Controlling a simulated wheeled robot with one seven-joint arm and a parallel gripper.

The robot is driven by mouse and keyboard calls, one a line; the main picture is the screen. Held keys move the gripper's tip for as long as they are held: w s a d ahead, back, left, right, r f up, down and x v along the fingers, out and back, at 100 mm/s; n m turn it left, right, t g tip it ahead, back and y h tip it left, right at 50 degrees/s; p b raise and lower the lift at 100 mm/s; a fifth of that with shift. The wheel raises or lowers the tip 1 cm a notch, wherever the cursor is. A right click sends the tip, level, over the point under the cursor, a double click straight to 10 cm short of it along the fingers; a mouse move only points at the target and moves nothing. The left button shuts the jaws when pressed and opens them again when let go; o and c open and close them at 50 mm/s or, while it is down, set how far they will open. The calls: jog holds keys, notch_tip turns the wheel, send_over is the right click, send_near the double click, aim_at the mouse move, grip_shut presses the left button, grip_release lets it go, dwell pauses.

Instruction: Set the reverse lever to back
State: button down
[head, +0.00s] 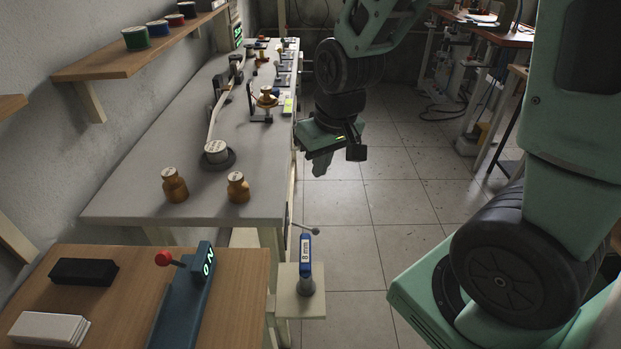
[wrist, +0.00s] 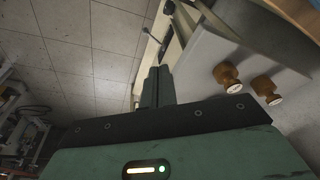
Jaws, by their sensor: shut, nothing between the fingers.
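My gripper (head: 320,162) hangs over the floor just right of the long grey table's edge, apart from everything, in the head view. In the wrist view its fingers (wrist: 160,82) are together and empty. No part is clearly marked as the reverse lever. A thin rod with a grey ball end (head: 314,231) sits near a blue block marked 8 mm (head: 306,250). Small devices stand along the table's far right edge, too small to read.
The long grey table (head: 150,205) carries two brown jars (head: 238,188), a white-topped spool (head: 216,152) and a brass-topped device (head: 266,98). The near wooden bench (head: 235,290) holds a black block (head: 84,272). The tiled floor (head: 400,200) between the tables is clear.

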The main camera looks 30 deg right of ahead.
jog(key=s+a+r+n+g, duration=0.1)
jog(key=s+a+r+n, duration=0.1)
jog(key=s+a, duration=0.3)
jog(key=shift+a+r+n, duration=0.2)
jog(key=shift+a+n, duration=0.1)
jog(key=shift+a, duration=0.2)
jog(key=shift+s, duration=0.1)
jog(key=s+a+r+n+g, duration=0.1)
jog(key=s+a+n, duration=0.4)
jog(key=s+a, duration=0.5)
jog(key=shift+s+a+r+g, duration=0.3)
jog(key=shift+s+g, duration=0.1)
jog(key=shift+s, duration=0.2)
jog(key=shift+d, duration=0.15)
